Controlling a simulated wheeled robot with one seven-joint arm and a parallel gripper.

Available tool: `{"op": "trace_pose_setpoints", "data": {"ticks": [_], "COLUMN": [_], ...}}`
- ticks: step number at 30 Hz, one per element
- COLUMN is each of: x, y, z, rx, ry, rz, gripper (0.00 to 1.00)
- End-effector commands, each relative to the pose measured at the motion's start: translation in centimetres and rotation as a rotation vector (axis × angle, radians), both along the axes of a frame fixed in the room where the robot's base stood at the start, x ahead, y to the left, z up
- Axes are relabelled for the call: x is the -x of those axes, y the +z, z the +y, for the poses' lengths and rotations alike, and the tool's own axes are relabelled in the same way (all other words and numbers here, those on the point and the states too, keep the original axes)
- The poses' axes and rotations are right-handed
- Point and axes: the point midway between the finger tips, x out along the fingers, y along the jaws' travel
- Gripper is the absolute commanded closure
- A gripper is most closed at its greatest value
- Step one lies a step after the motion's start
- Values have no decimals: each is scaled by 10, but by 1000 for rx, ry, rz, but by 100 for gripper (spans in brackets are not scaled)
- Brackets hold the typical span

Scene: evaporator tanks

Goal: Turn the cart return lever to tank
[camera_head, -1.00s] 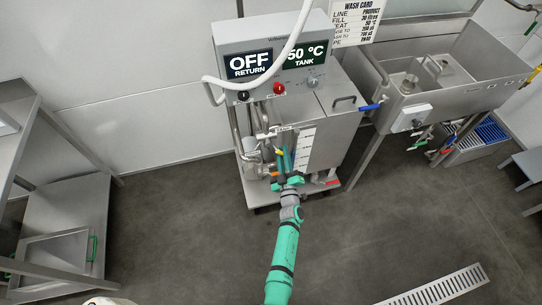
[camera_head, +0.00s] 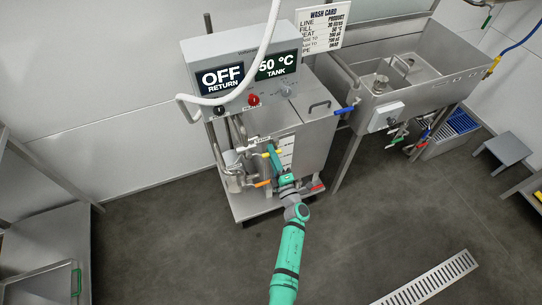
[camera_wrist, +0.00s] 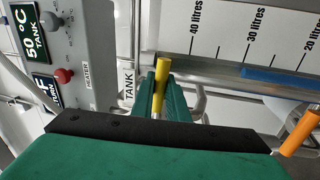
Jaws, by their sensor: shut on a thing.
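The steel cart (camera_head: 316,150) stands against the wall with its control box on top. My gripper (camera_head: 271,150) is at the pipework on the cart's front. In the wrist view my green fingers (camera_wrist: 166,98) are shut on a yellow lever (camera_wrist: 161,82), one finger on each side of it. A white TANK label (camera_wrist: 129,86) is just left of the lever. An orange handle (camera_wrist: 300,132) is to the right, apart from my fingers. The display (camera_head: 221,79) reads OFF RETURN. The lever's pivot is hidden by my fingers.
Beside the TANK display (camera_head: 277,65), reading 50 °C, hangs a white hose (camera_head: 262,52). A red knob (camera_head: 253,99) is on the box. A steel sink (camera_head: 400,85) is to the right. A floor drain (camera_head: 430,281) lies front right; the surrounding floor is clear.

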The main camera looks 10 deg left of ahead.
Motion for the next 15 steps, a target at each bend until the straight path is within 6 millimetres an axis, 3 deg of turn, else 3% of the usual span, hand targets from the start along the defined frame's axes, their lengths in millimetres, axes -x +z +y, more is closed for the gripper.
{"op": "trace_pose_setpoints", "data": {"ticks": [15], "x": [0], "y": [6], "z": [-3], "rx": [62], "ry": [-4], "rz": [-45], "gripper": [100]}}
